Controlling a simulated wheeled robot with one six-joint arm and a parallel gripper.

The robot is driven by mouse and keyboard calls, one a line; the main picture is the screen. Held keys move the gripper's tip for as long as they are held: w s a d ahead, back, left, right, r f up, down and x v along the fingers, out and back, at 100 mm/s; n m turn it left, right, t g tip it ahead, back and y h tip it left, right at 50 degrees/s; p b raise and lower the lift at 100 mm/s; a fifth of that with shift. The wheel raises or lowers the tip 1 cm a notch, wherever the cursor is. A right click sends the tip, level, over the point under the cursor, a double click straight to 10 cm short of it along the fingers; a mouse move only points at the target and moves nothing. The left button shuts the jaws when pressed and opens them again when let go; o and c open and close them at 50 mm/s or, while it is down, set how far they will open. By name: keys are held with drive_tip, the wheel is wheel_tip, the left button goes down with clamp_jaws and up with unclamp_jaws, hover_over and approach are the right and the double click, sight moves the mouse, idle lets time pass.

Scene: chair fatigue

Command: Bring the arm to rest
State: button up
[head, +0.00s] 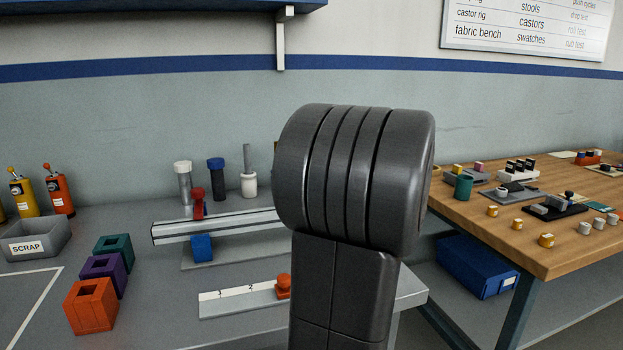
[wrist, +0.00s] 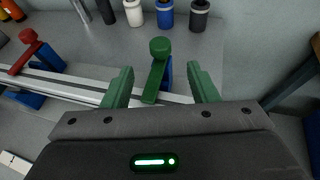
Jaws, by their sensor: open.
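My gripper (wrist: 160,72) shows in the wrist view with its two green fingers spread apart. A green lever clamp (wrist: 158,52) with a round knob and a blue part behind it stands in the gap between the fingers, with space visible on both sides. A pale rail (wrist: 75,88) runs below it. A red lever clamp (wrist: 28,50) with a blue base sits farther left on the rail; it also shows in the head view (head: 198,205). In the head view my dark arm fills the middle, and my gripper and the green clamp are hidden behind it.
Left on the grey bench are a scrap bin (head: 37,243), teal (head: 115,248), purple (head: 100,270) and orange (head: 90,308) blocks. A numbered strip (head: 235,301) with an orange knob lies in front of the rail. A wooden table (head: 572,248) with many small items stands right.

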drive_tip(key=b+x, duration=0.2)
drive_tip(key=x, duration=0.8)
drive_tip(key=shift+w+a+f, duration=0.25)
drive_tip(key=shift+w+a, duration=0.05)
drive_tip(key=shift+w, duration=0.1)
drive_tip(key=shift+s+m+t+h+b, duration=0.15)
drive_tip(key=shift+m+t+h+b, duration=0.25)
drive_tip(key=shift+m+h+b, duration=0.35)
drive_tip(key=shift+m+t+h, duration=0.5)
drive_tip(key=shift+m+h, duration=0.65)
drive_tip(key=shift+h, duration=0.1)
drive_tip(key=m+h+p, duration=0.3)
drive_tip(key=shift+r, duration=0.35)
drive_tip(key=m+h+p, duration=0.1)
drive_tip(key=h+p, duration=0.1)
drive_tip(key=p, duration=0.1)
drive_tip(key=shift+m+p, duration=0.4)
drive_tip(key=m+g+h+p, duration=0.1)
drive_tip(key=m+h+p, duration=0.3)
drive_tip(key=p, duration=0.6)
drive_tip(key=shift+h, duration=0.4)
